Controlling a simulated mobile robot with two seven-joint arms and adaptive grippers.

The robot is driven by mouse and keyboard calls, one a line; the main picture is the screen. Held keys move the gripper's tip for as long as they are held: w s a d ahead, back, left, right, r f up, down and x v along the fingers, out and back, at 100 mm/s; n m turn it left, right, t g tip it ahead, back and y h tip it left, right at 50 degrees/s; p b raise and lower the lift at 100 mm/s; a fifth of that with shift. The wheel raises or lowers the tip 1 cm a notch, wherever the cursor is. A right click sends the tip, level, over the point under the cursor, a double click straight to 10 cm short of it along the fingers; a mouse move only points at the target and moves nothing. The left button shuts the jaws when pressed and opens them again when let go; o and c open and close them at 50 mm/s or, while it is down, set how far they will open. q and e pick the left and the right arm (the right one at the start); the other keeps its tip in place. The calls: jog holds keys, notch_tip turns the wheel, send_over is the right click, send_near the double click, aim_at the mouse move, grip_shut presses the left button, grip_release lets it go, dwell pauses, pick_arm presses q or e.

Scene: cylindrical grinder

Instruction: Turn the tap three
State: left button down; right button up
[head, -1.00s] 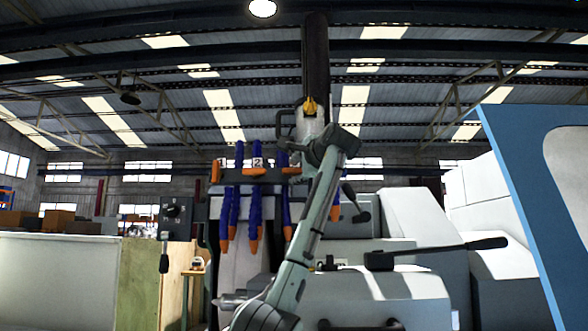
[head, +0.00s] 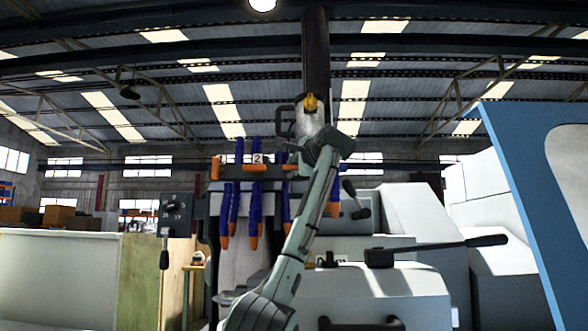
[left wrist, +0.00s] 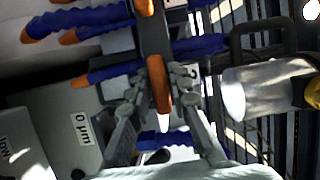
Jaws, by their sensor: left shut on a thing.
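In the left wrist view an orange tap handle (left wrist: 160,88) stands between the two fingers of my left gripper (left wrist: 158,90), which is shut on it. In the head view my left gripper (head: 300,152) is at the right part of the tap row, and my arm hides much of that tap. Which number this tap bears is hidden. An upright orange handle (head: 216,168) is at the left end of the row. A sideways orange handle (head: 246,172) is below the label 2 (head: 258,158). My right gripper is not in view.
Blue hoses (head: 255,205) with orange tips hang below the taps. A white cylinder with a yellow part (head: 310,115) is just above my gripper; it also shows in the left wrist view (left wrist: 265,90). A black lever (head: 440,250) juts out at the right.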

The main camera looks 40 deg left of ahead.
pick_arm(q)
jog(key=n+h, duration=0.2)
jog(key=n, duration=0.2)
jog(key=n+h, duration=0.1)
jog(key=n, duration=0.2)
jog(key=shift+n+h, duration=0.3)
jog(key=shift+h, duration=0.1)
jog(key=n+t+h, duration=0.1)
jog(key=n+h, duration=0.1)
jog(key=n, duration=0.1)
jog(key=shift+n+t+h, duration=0.5)
jog(key=shift+n+h, duration=0.3)
jog(key=shift+n, duration=0.6)
jog(key=c, duration=1.5)
grip_release()
jog(key=shift+c, duration=0.2)
